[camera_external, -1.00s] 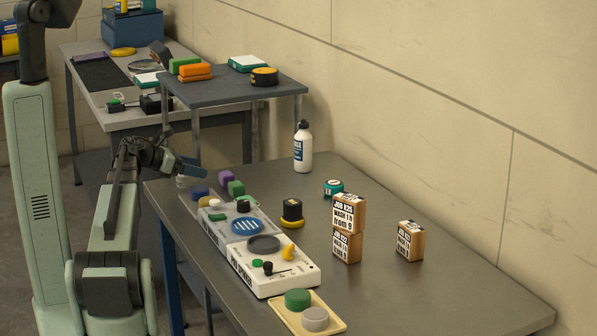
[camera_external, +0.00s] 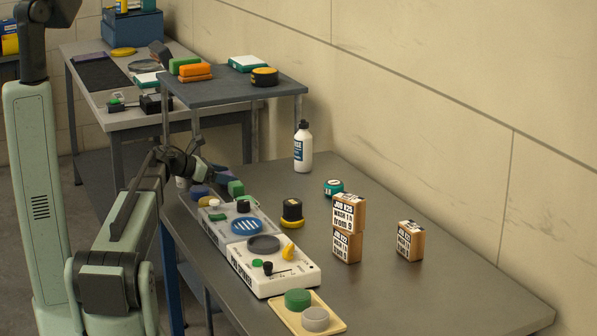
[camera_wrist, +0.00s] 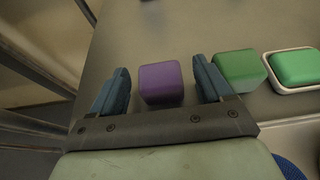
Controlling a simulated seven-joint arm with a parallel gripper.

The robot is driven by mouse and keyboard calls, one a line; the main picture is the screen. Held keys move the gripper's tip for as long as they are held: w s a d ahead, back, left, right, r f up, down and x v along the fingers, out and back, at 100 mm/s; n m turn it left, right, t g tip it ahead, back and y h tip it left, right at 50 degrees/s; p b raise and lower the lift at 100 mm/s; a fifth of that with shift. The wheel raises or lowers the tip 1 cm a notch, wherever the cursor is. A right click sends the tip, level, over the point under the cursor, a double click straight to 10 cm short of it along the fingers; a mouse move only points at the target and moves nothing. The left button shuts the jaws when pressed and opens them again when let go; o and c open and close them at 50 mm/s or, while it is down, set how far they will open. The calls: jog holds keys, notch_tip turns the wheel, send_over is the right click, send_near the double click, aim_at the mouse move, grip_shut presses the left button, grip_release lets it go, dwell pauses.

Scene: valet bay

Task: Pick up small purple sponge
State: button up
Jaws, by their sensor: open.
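The small purple sponge (camera_wrist: 161,84) is a rounded block on the grey table, seen in the wrist view between the two blue fingers of my gripper (camera_wrist: 160,68). The fingers are open, one on each side, with a gap visible on both sides of the sponge. Whether they are down at its height is hard to tell. In the external view my gripper (camera_external: 216,175) is over the far left end of the table and hides the purple sponge.
A green block (camera_wrist: 239,70) sits close beside the right finger. Beyond it is a green piece in a white tray (camera_wrist: 290,87). A white panel with knobs (camera_external: 275,283), a white bottle (camera_external: 303,150) and stacked boxes (camera_external: 347,246) stand farther along the table.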

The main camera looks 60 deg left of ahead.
jog(key=shift+w+f, duration=0.1)
jog(key=shift+w, duration=0.1)
jog(key=c, duration=1)
